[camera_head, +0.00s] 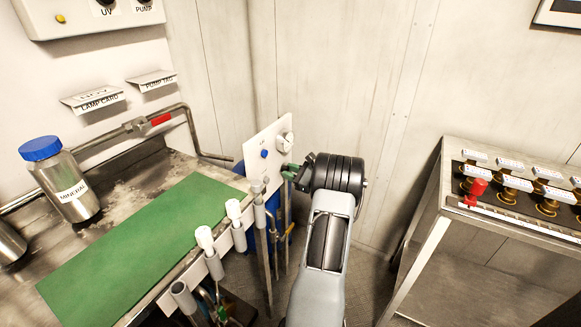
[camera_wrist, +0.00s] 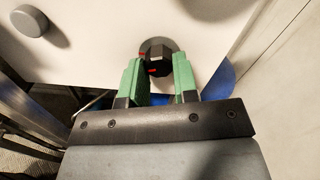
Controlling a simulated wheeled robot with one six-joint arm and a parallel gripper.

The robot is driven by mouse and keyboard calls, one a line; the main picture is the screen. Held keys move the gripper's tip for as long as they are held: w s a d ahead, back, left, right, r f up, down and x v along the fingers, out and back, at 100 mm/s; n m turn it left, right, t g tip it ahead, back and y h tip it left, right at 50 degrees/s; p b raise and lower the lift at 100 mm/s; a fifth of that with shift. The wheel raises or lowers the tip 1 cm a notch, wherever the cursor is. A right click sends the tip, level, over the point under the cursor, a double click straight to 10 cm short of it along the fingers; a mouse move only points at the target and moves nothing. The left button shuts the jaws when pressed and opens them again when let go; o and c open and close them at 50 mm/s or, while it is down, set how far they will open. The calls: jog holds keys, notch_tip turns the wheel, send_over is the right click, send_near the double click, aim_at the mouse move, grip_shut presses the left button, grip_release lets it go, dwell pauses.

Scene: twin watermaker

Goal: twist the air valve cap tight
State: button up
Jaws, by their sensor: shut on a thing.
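The air valve cap (camera_wrist: 160,46) is a small dark, faceted piece with red marks, on a round grey base against the white panel (camera_wrist: 95,50). My gripper (camera_wrist: 157,68) has its two green fingers on either side of the cap and is shut on it. In the head view my gripper (camera_head: 291,172) reaches left to the lower right part of the upright white panel (camera_head: 262,138). The cap is not clearly visible there. I cannot tell how tightly the cap sits.
A gauge (camera_head: 285,143) and a blue knob (camera_head: 264,154) are on the panel. A steel bench with a green mat (camera_head: 140,250) and a blue-capped bottle (camera_head: 67,185) is at left. A metal rack with valves and a red handle (camera_head: 476,190) stands at right.

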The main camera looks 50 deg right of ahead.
jog(key=shift+r+m+p, duration=0.1)
jog(key=shift+m+p, duration=1)
jog(key=shift+m, duration=0.9)
jog(key=o, duration=0.9)
jog(key=v, duration=1.4)
jog(key=shift+w, duration=0.1)
